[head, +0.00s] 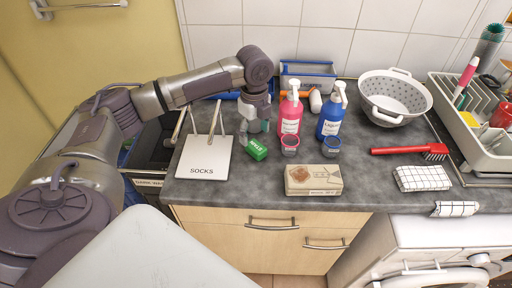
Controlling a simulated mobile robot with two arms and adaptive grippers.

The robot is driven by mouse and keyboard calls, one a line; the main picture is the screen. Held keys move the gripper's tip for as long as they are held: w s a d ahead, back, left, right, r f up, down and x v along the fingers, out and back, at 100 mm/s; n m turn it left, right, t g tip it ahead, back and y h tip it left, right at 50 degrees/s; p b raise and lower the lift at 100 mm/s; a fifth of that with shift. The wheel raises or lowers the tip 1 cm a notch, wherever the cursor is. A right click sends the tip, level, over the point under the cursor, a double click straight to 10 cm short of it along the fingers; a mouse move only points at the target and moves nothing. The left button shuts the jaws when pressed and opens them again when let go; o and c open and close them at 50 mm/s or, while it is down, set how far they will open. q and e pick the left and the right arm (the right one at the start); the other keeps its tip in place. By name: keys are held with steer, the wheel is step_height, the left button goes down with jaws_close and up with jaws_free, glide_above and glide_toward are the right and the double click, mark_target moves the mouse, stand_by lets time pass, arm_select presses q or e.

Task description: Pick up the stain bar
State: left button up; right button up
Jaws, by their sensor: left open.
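The stain bar (257,150), a small green block with white lettering, lies on the dark countertop just right of the white SOCKS board. My left gripper (255,128) points down just above and behind the bar. It is open, and nothing shows between its fingers. The small gap between fingertips and bar is hard to judge. My right gripper is not in view.
The SOCKS board (204,157) stands close on the left. A pink bottle (291,115) and blue bottle (331,117) stand right, with small cups before them. A cardboard box (313,180) lies at the front edge. A colander (394,98) and red brush (408,151) are farther right.

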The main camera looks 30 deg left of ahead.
mark_target(256, 146)
arm_select(q)
steer(key=shift+f, duration=0.5)
steer(key=shift+w+f, duration=0.1)
steer(key=shift+f, duration=0.1)
steer(key=f+p, duration=0.1)
steer(key=f, duration=0.3)
steer(key=shift+d+f+p, duration=0.15)
steer(key=shift+d+p, duration=0.05)
steer(key=shift+p, duration=0.15)
steer(key=shift+f, duration=0.35)
steer(key=shift+c, duration=0.4)
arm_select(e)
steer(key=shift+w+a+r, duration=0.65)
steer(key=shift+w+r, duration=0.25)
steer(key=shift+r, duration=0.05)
